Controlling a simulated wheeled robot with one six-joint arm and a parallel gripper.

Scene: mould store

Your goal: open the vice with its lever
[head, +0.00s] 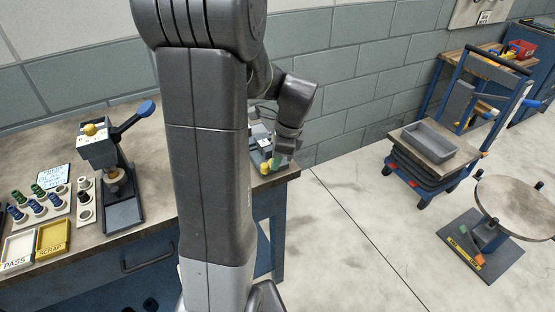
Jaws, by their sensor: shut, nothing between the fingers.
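A small blue-grey and pale device (260,136), which looks like the vice, stands at the right end of the workbench. My arm hides its left part. A small yellow piece (265,168) shows low at its front; I cannot tell whether it is the lever's end. My gripper (279,161) points down at the right side of this device, close to the yellow piece. It is shut and holds nothing. I cannot tell whether it touches the device. The lever and the jaw gap cannot be made out.
A press with a blue-ended handle (127,118) stands on the workbench (150,222), left of my arm. Several small coloured parts, a yellow tray (53,237) and a white tray lie further left. A trolley with a grey bin (429,145) and a round-topped stand (515,205) are at right. Floor between is clear.

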